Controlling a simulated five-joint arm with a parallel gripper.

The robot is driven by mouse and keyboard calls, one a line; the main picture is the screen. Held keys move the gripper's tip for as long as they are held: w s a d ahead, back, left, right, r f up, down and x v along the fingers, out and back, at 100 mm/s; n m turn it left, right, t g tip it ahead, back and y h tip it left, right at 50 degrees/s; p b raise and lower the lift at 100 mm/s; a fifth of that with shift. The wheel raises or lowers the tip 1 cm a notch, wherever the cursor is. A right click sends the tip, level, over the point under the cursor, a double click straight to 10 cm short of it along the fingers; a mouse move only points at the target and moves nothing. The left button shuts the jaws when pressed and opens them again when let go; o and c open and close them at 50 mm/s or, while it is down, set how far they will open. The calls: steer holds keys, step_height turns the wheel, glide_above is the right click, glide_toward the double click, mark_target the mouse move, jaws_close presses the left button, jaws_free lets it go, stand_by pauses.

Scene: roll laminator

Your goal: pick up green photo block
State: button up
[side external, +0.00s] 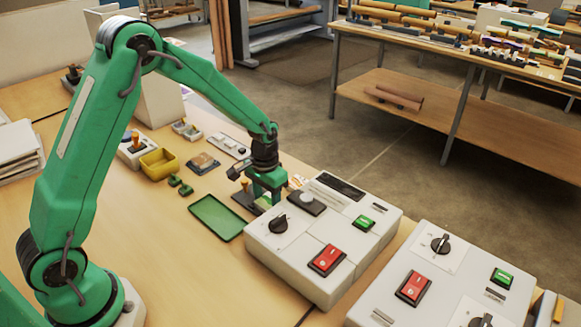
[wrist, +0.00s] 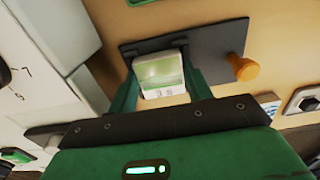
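A small white block with a green photo on its face (wrist: 162,72) lies over the dark plate (wrist: 215,40) in the wrist view. The two green fingers of my gripper (wrist: 160,85) stand on either side of it, close against its edges. Whether both fingers press on the block does not show. In the side external view my gripper (side external: 266,198) is low beside the white laminator (side external: 300,265), and its fingers mostly hide the block.
An empty green tray (side external: 217,217) lies left of my gripper. A yellow bin (side external: 158,164) and small green blocks (side external: 180,186) are farther left. The bulky laminator closely borders my gripper's right side.

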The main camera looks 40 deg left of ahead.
mark_target(267, 202)
steer(key=c, duration=0.4)
steer(key=shift+r, duration=0.1)
steer(key=shift+c, duration=0.2)
step_height(267, 202, up, 10)
stand_by(0.4)
stand_by(0.4)
